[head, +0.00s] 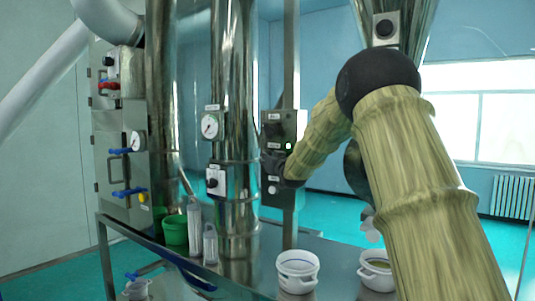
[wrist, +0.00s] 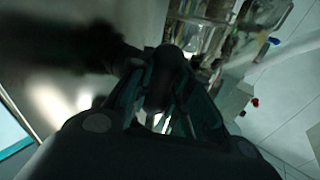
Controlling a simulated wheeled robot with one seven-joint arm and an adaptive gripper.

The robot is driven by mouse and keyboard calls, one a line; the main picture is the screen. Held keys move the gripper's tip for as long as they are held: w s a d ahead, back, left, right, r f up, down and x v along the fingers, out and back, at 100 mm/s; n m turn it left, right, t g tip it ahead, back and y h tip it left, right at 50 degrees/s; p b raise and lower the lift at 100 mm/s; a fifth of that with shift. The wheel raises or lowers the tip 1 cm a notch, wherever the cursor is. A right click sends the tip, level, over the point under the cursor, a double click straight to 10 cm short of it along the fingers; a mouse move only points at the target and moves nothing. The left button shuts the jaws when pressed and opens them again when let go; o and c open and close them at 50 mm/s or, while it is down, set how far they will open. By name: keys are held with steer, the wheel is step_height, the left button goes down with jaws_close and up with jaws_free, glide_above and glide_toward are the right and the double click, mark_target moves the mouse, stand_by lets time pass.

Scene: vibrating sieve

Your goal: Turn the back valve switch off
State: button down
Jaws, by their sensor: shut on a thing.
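Steel pipes (head: 233,80) with a gauge (head: 210,126) stand left of the box. A metal cabinet (head: 108,150) with blue handles is far left. A white tub (head: 297,268), another white tub (head: 375,268) and a green cup (head: 175,230) stand on the table.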

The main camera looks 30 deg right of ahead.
steer(key=n+g+p, duration=0.1)
steer(key=g+p, duration=0.1)
steer(key=p, duration=0.3)
steer(key=n+g+p, duration=0.2)
steer(key=p, duration=0.3)
steer(key=shift+r+g, duration=0.4)
steer(key=p, duration=0.1)
steer(key=g+p, duration=0.1)
steer(key=p, duration=0.1)
steer(key=shift+f+n+g+p, duration=0.2)
steer(key=shift+n+g+p, duration=0.1)
steer(key=shift+n, duration=0.1)
steer(key=shift+f, duration=0.1)
steer(key=c, duration=1.3)
jaws_free()
steer(key=v, duration=1.1)
steer(key=shift+s+r, duration=0.25)
steer(key=shift+r, duration=0.05)
